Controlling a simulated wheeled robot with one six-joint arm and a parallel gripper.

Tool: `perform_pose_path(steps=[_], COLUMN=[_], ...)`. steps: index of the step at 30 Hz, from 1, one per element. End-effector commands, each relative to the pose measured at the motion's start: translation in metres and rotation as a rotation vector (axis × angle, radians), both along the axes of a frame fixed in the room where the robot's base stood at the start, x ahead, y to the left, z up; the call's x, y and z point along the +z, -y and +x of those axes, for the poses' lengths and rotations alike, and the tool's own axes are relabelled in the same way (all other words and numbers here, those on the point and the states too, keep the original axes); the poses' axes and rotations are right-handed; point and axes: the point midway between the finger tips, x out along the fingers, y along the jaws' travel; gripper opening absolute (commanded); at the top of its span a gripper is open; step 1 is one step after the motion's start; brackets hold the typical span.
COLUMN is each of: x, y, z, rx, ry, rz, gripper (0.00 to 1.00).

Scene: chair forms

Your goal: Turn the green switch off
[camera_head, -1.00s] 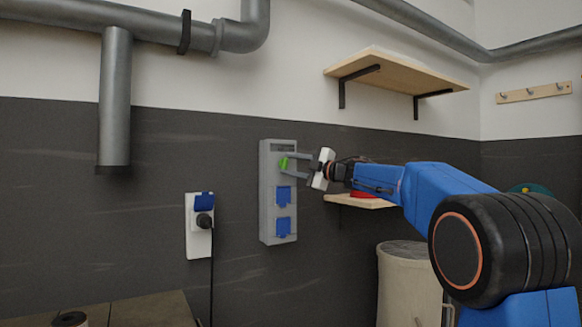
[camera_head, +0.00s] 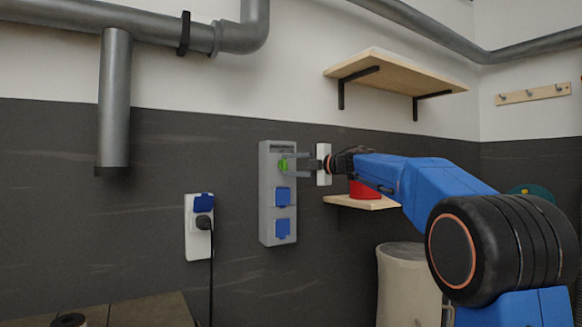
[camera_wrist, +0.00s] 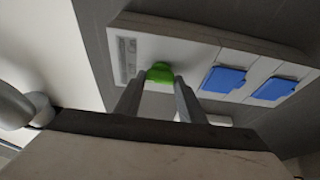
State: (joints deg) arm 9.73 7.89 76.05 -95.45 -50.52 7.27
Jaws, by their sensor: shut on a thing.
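The green switch (camera_head: 283,166) is a small knob on the upper part of a grey wall panel (camera_head: 266,200). It also shows in the wrist view (camera_wrist: 160,72), near the top middle, between my fingertips. My gripper (camera_head: 287,165) reaches the panel from the right and is shut on the green switch. In the wrist view my gripper (camera_wrist: 160,80) has one finger on each side of the knob. The fingers partly cover the switch, so its exact angle is hard to tell.
Two blue socket covers (camera_head: 283,196) (camera_head: 283,228) sit below the switch on the panel. A white socket with a black plug (camera_head: 199,226) is to the left. A low wooden shelf (camera_head: 350,201) holds a red object (camera_head: 362,190) behind my arm. A higher shelf (camera_head: 396,72) is above.

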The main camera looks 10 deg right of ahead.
Motion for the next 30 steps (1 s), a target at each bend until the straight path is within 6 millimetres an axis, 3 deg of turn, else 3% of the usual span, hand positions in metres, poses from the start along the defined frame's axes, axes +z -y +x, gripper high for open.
perform_pose_path(steps=[4,5,6,7,20,30], x=[-0.002,-0.002,-0.002,-0.002,-0.001,0.000], y=[-0.001,-0.001,-0.001,-0.001,0.007,0.048], z=[0.000,0.000,0.000,0.000,-0.007,-0.054], rx=[0.003,0.003,0.003,0.002,-0.001,-0.003], ry=[-0.002,-0.002,-0.002,-0.002,-0.001,-0.001], rz=[-0.002,-0.002,-0.002,-0.001,0.000,0.001], gripper=[0.14,0.43,0.53,0.55,0.55,0.55])
